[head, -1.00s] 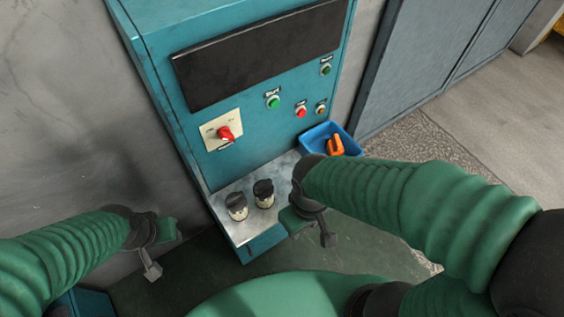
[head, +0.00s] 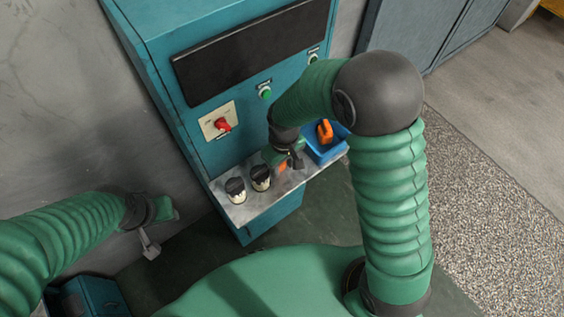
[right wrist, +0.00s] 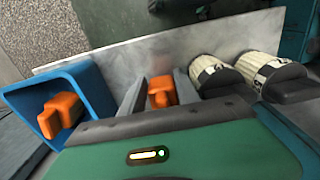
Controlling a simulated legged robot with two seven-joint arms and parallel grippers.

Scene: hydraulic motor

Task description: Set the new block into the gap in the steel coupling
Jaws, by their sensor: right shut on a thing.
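My right gripper (head: 292,163) is over the right part of the metal shelf, between the blue bin and the jars. It is shut on an orange block (head: 283,168). In the right wrist view the same block (right wrist: 160,92) sits between the two grey fingers, and I cannot tell if it touches the shelf. Another orange block (head: 324,132) lies in the blue bin (head: 331,153); it also shows in the right wrist view (right wrist: 60,115). My left gripper (head: 150,245) hangs at the lower left, away from the shelf; its jaw opening is unclear. No steel coupling is in view.
Two pale jars with dark tops, left (head: 236,190) and right (head: 260,177), stand on the shelf (head: 258,206) close to the right gripper. The teal cabinet (head: 185,140) with a red switch (head: 222,124) rises behind. The floor on the right is clear.

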